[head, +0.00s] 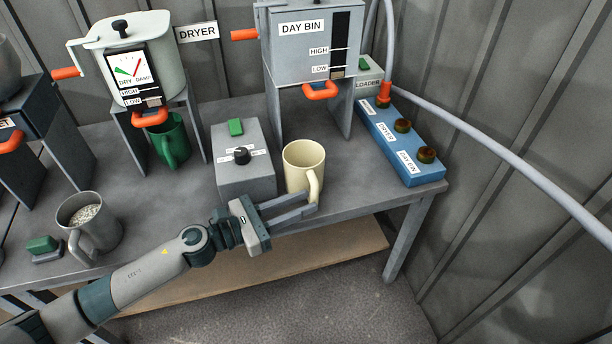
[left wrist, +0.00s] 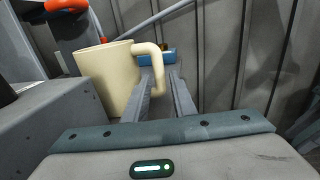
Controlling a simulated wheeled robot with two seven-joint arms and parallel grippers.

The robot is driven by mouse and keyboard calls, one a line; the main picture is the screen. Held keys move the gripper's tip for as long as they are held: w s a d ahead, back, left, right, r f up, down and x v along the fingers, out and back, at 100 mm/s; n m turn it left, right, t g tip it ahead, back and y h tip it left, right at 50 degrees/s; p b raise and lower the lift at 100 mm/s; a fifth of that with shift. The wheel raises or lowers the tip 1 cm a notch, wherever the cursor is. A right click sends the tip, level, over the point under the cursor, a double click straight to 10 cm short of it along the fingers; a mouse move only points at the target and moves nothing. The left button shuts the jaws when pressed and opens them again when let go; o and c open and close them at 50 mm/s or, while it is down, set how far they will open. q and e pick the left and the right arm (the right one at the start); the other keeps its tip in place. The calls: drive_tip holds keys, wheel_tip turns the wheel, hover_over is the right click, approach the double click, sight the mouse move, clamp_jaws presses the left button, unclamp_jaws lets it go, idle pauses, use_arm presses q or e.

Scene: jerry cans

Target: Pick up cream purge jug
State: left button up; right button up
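The cream jug (head: 303,163) stands upright on the grey bench below the day bin, its handle toward the front right. My left gripper (head: 311,203) reaches in from the left, its fingers parted at the jug's handle. In the left wrist view the cream jug (left wrist: 107,76) is left of the fingers. Its handle (left wrist: 158,72) comes down between the two fingertips of my left gripper (left wrist: 162,80), with the fingers apart around it. I cannot tell whether either finger touches it. My right gripper is not in view.
A grey control box (head: 244,170) stands left of the jug. The day bin (head: 312,50) on its stand is behind. A grey jug of pellets (head: 92,222) and a green jug (head: 172,143) stand to the left.

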sight(311, 200)
use_arm(q)
drive_tip(key=shift+x, duration=2)
clamp_jaws()
